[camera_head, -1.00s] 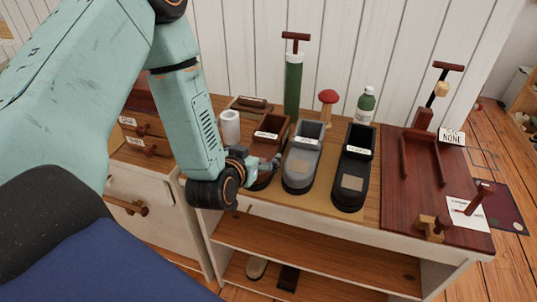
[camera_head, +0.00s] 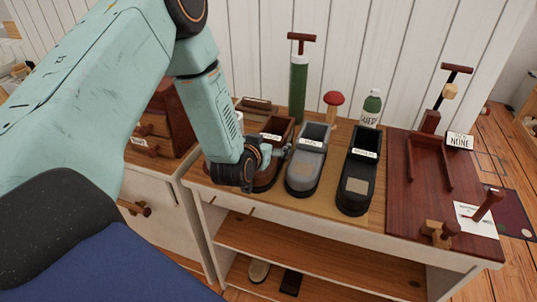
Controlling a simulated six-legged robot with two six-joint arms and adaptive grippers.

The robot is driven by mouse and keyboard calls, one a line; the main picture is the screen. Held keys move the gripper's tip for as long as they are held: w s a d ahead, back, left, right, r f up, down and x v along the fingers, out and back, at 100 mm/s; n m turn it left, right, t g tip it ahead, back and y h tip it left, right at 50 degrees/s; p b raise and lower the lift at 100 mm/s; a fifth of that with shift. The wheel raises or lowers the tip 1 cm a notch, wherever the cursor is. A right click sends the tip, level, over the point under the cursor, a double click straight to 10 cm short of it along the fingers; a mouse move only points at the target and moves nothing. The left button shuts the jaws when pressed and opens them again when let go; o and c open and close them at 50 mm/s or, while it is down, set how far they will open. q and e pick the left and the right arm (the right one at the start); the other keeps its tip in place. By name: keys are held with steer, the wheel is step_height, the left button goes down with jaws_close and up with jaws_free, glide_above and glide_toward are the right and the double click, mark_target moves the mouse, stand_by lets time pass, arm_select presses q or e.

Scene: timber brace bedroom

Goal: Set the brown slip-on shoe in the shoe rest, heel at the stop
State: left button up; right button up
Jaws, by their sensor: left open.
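The brown slip-on shoe (camera_head: 266,182) stands at the left of a row of three shoes on the wooden bench top, its labelled opening toward the wall. My left gripper (camera_head: 277,156) is open at the shoe's upper part. The wrist hides part of the shoe, and I cannot tell whether the fingers touch it. The shoe rest appears to be the dark red board (camera_head: 402,190) at the right, with a U-shaped rail frame (camera_head: 431,160) that is empty. My right gripper is not in view.
A grey shoe (camera_head: 305,172) and a black shoe (camera_head: 356,186) stand between the brown shoe and the board. Behind are a green pump (camera_head: 298,85), a red mushroom-shaped object (camera_head: 333,100) and a green bottle (camera_head: 371,108).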

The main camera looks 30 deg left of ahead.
arm_select(q)
steer(key=shift+s+d+r, duration=0.15)
steer(key=shift+s+r, duration=0.05)
steer(key=shift+r, duration=0.05)
steer(key=c, duration=0.4)
steer(key=shift+w+f, duration=0.1)
steer(key=c, duration=1.1)
